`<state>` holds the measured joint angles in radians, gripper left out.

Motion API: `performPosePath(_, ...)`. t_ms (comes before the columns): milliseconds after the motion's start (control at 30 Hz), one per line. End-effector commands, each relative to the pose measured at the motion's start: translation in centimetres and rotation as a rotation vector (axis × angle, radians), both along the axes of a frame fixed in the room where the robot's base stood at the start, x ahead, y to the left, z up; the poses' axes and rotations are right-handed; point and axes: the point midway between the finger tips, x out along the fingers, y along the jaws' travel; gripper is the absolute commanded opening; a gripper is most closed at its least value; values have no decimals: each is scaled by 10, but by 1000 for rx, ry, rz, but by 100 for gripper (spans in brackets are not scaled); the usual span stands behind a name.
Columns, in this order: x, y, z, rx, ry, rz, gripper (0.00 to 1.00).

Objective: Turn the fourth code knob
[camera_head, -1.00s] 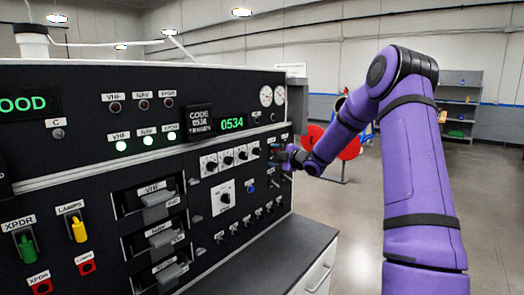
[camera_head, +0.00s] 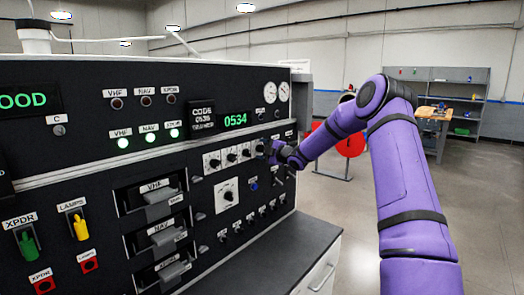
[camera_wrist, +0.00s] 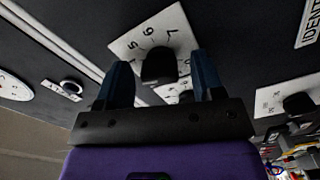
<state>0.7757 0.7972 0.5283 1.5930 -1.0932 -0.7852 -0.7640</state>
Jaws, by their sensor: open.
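The row of code knobs on white plates (camera_head: 232,155) sits on the black panel below a green display (camera_head: 235,120) reading 0534. The fourth knob (camera_head: 258,148) is at the right end, partly hidden by my gripper (camera_head: 270,151). In the wrist view my gripper (camera_wrist: 160,75) is open, its two dark blue fingers on either side of a black knob (camera_wrist: 158,66). That knob stands on a white plate (camera_wrist: 130,44) with digits such as 5, 6 and 7. I cannot tell whether the fingers touch it.
A larger selector knob (camera_head: 227,196) and a blue button (camera_head: 254,186) lie below the row. Another black knob (camera_wrist: 298,103) on a white plate is at the right in the wrist view. A desk ledge (camera_head: 270,262) juts out below.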

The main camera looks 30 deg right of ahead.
Motion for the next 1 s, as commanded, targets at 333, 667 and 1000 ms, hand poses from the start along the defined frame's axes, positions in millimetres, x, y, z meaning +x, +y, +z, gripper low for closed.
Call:
performPosePath(333, 5, 2, 0, 0, 0, -1, 62)
performPosePath(667, 5, 2, 0, 0, 0, -1, 12)
performPosePath(1000, 5, 1, 0, 63, 23, -1, 12)
